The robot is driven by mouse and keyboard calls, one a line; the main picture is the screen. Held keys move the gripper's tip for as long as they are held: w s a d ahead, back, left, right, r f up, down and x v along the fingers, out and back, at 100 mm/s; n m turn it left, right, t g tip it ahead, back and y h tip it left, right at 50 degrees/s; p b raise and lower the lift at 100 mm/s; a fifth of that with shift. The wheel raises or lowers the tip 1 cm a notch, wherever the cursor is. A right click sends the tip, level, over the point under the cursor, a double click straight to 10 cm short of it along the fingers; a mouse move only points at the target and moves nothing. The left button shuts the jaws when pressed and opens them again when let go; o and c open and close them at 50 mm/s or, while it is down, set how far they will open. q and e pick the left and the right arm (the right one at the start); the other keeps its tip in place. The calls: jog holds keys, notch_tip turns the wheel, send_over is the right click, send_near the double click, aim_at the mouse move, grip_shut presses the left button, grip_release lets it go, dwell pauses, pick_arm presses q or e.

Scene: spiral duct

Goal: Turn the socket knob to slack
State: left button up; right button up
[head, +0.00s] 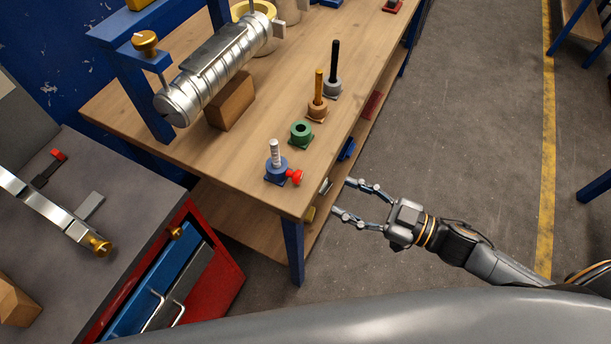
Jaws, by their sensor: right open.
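A blue socket (276,171) sits near the front right corner of the wooden table, with a pale silver rod (275,151) standing upright in it. A red knob (294,177) sticks out of the socket's right side. Its turn position cannot be told at this size. My right gripper (341,197) is open and empty, with its fingers pointing left. It is to the right of the red knob, apart from it, just off the table's right edge in this view. My left gripper is not in view.
A green socket (301,133), a brown socket with a rod (317,107) and a grey socket with a black rod (332,88) line the table's right edge. A metal duct (218,70) lies behind. Open floor (450,130) is on the right.

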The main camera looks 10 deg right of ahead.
aim_at(300, 178)
jog(key=p+x, duration=0.2)
jog(key=x, duration=0.7)
jog(key=shift+w+a, duration=0.1)
jog(key=shift+w, duration=0.1)
jog(key=shift+w+a, duration=0.2)
jog(key=shift+a, duration=0.2)
grip_shut()
jog(key=n, duration=0.4)
jog(key=shift+n, duration=0.3)
